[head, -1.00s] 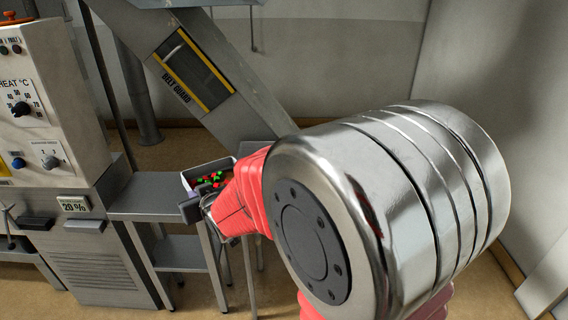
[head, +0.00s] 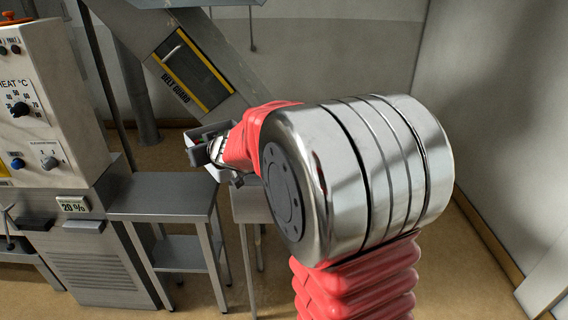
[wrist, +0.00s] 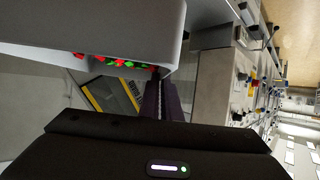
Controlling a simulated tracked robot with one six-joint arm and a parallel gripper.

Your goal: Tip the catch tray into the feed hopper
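The catch tray, a grey open box, fills the top left of the wrist view (wrist: 95,25). Red and green pieces (wrist: 115,63) show along its rim. My gripper (wrist: 163,95) has its dark fingers closed at the tray's wall. In the head view my gripper (head: 205,152) is in the air above the stands, and only a sliver of the tray (head: 214,129) shows behind it. The tray's exact tilt cannot be told. I cannot make out the feed hopper; my arm hides the foot of the sloping belt conveyor.
The sloping conveyor with its yellow-edged belt guard (head: 195,70) stands behind my gripper. A grey stand (head: 163,195) and a second stand (head: 250,204) look bare on top. The control cabinet (head: 50,110) is at left. A wall is at right.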

